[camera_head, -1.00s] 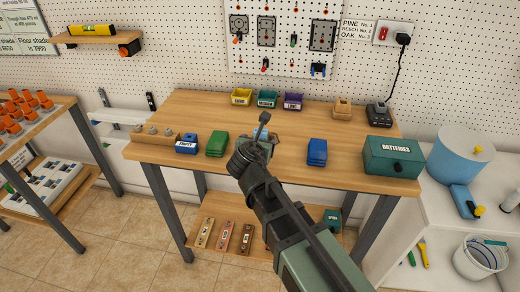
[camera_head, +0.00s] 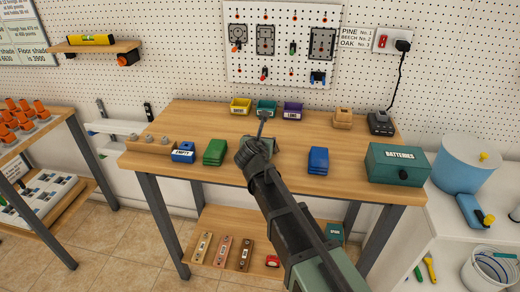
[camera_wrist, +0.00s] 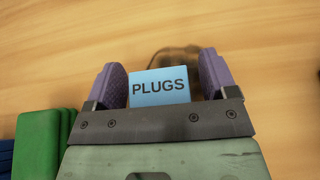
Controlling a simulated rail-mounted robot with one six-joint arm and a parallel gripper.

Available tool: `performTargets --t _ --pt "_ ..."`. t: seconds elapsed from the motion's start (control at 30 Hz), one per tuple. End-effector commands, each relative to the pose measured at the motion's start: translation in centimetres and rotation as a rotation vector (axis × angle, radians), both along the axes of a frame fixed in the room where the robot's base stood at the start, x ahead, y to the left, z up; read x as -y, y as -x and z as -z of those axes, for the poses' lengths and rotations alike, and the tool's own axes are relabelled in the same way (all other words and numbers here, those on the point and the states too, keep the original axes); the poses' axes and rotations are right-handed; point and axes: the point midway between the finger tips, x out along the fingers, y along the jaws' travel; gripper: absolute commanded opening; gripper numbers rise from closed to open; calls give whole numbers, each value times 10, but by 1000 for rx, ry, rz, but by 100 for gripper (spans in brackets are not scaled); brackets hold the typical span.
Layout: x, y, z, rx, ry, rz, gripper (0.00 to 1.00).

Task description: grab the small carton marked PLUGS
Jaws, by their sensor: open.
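The small light-blue carton marked PLUGS (camera_wrist: 160,87) shows in the wrist view, between the two purple finger pads. My gripper (camera_wrist: 164,75) is open around it, with a narrow gap visible toward the right finger. The carton's lower part is hidden behind the gripper's grey front plate. In the head view my gripper (camera_head: 264,132) is over the middle of the wooden workbench (camera_head: 215,120), and my arm hides most of the carton there.
Green boxes (camera_head: 215,152) and a blue EMPTY bin (camera_head: 183,153) are left of my gripper. Blue boxes (camera_head: 318,160) and a BATTERIES case (camera_head: 398,163) are to the right. Small bins (camera_head: 266,107) line the back. Bare wood lies between.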

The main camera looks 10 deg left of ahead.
Motion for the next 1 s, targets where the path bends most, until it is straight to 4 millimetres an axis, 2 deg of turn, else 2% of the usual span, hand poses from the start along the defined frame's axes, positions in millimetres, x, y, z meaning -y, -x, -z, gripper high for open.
performTargets --t 0.17,0.5,0.77,1.0 --pt "0 0 -1 0 0 0 79" --pt "0 0 -1 0 0 0 27" --pt "0 0 -2 0 0 0 25" --pt "0 1 -23 0 0 0 25"
